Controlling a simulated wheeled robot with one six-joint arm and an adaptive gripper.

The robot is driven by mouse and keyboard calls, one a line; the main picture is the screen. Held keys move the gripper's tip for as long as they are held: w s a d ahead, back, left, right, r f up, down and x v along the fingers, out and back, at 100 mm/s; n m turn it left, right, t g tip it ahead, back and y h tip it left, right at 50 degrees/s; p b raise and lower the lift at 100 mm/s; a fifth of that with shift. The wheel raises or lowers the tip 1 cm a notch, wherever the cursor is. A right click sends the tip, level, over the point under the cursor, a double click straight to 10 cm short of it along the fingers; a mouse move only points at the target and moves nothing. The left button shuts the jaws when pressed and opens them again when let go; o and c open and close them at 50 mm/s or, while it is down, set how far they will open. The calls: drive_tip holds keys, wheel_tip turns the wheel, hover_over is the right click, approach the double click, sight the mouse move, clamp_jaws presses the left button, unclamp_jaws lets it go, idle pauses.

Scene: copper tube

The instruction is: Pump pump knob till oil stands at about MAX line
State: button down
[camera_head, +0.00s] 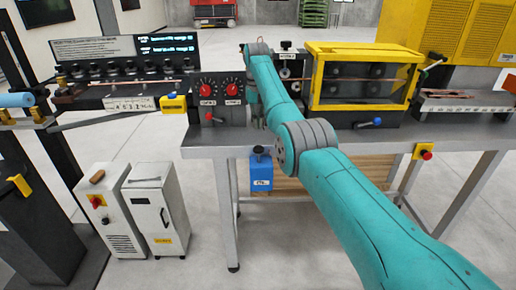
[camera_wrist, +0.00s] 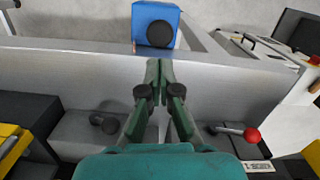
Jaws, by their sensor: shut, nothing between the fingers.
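The blue oil pump box (camera_head: 262,176) hangs at the front edge of the bench, below the bench top. Its black round pump knob (camera_head: 259,151) sits on top, and a small white label on its front is too small to read. In the wrist view the blue box (camera_wrist: 152,12) is at the top with the black knob (camera_wrist: 160,34) facing up. My gripper (camera_wrist: 157,65) is shut and empty, its tips apart from the knob, over the bench edge. In the head view my arm mostly hides the gripper. No oil level or MAX line can be made out.
The steel bench edge (camera_wrist: 60,65) lies between gripper and box. A red-ball lever (camera_wrist: 252,135) stands beside the gripper. A control panel with red knobs (camera_head: 220,92) and a yellow guarded machine (camera_head: 360,75) stand on the bench. White cabinets (camera_head: 157,210) are on the floor at left.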

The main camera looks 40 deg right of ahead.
sight(258, 147)
drive_tip(key=shift+s+a+f, duration=0.1)
drive_tip(key=shift+s+f, duration=0.05)
drive_tip(key=shift+f, duration=1.6)
drive_tip(key=shift+s+a+f, duration=0.1)
drive_tip(key=shift+s+f, duration=0.05)
drive_tip(key=shift+f, duration=1.55)
drive_tip(key=shift+f, duration=0.1)
drive_tip(key=shift+f, duration=1.45)
drive_tip(key=shift+r, duration=0.1)
